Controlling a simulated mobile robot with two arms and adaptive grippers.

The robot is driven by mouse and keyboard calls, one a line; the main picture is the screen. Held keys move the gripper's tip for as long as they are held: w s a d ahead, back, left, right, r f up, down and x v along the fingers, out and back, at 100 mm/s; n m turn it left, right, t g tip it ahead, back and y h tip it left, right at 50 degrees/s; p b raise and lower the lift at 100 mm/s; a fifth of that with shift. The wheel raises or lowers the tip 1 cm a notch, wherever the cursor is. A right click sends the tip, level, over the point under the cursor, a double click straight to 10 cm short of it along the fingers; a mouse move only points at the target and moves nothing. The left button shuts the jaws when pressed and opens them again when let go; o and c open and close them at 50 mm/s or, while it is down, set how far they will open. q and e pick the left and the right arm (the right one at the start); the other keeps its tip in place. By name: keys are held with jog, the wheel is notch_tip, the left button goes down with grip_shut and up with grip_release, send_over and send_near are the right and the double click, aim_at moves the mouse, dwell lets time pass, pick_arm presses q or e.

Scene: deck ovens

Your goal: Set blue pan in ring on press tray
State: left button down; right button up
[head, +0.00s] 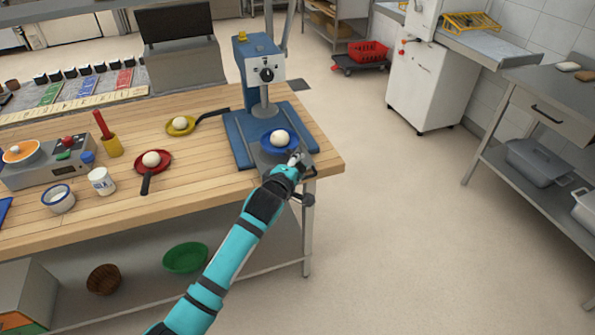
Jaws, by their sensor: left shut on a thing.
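The blue pan (267,146) holds a pale dough ball (280,138) and is at the front of the blue press (259,72), over its tray (262,159). My left gripper (297,160) is shut on the pan's handle side at the right; the handle is mostly hidden by the gripper. I cannot tell whether the pan rests in the ring or is held just above it, as the ring is hidden beneath the pan. My right gripper is not in view.
A yellow pan (176,130) and a red pan (164,168), each with a dough ball, lie left of the press. A milk jar (102,181), a white bowl (58,198) and a scale (45,167) are further left.

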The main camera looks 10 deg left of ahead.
pick_arm(q)
notch_tip(320, 180, down, 3)
jog(key=shift+f+p, duration=0.15)
jog(key=shift+p, duration=0.2)
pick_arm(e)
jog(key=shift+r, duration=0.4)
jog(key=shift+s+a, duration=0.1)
pick_arm(q)
jog(key=shift+f, duration=0.2)
jog(key=c, duration=1.2)
grip_release()
jog(key=shift+s, duration=0.1)
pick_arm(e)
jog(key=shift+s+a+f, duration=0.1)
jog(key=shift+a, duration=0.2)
